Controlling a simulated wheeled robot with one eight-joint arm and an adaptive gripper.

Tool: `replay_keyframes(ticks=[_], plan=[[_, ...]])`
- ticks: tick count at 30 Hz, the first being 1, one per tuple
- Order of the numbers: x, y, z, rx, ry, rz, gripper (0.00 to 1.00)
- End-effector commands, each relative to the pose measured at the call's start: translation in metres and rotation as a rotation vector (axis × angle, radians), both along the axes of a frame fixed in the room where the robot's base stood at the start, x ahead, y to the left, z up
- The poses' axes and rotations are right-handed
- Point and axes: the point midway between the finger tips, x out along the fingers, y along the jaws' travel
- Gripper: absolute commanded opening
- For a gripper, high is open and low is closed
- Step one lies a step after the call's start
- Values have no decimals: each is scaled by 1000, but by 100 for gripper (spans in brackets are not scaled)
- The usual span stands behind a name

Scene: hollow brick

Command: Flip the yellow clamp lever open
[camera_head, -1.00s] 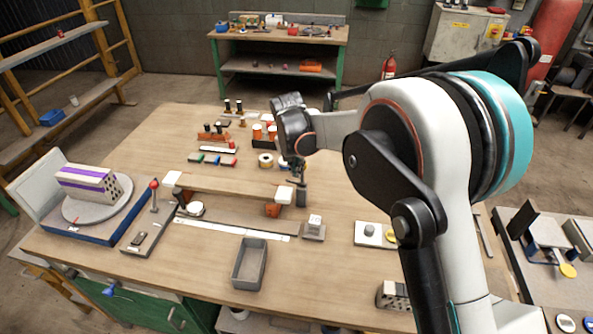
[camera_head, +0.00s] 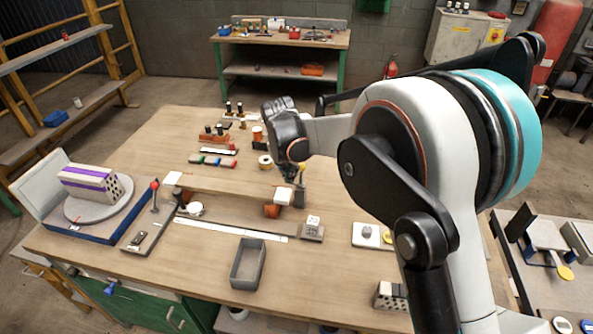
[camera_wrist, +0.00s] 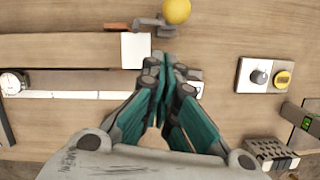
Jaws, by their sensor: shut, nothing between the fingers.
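The clamp lever's round yellow knob (camera_wrist: 176,11) shows at the top edge of the wrist view. It sits at the end of a grey clamp piece (camera_wrist: 150,24), beside a white block (camera_wrist: 135,50) at the right end of a long beam. My gripper (camera_wrist: 165,62) is shut and empty. Its teal fingers lie just right of the white block in that picture, below the knob and apart from it. In the head view my gripper (camera_head: 287,172) hangs over the beam's right end, close to the lever (camera_head: 301,190); contact there cannot be told.
A grey tray (camera_head: 248,264) stands in front of the beam. A small block (camera_head: 313,226) and a white plate with a knob (camera_head: 367,235) lie to the right. A red-knobbed post (camera_head: 154,190) stands left. Colored pieces (camera_head: 212,161) lie behind. The front middle table is mostly clear.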

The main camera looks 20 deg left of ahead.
Motion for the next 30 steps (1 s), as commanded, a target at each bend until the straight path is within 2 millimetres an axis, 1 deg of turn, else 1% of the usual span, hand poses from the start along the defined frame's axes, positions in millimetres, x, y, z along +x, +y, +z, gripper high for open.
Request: replay_keyframes(ticks=[1, 3, 6, 9, 12, 15, 19, 30], plan=[[-3, 1, 12, 0, -1, 0, 0], [-3, 2, 29, 0, 0, 0, 0], [-5, 2, 51, 0, 0, 0, 0], [-6, 3, 70, 0, 0, -1, 0], [-6, 4, 84, 0, 0, -1, 0], [-7, 4, 93, 0, 0, -1, 0], [-7, 4, 100, 0, 0, -1, 0], [-7, 4, 100, 0, 0, -1, 0]])
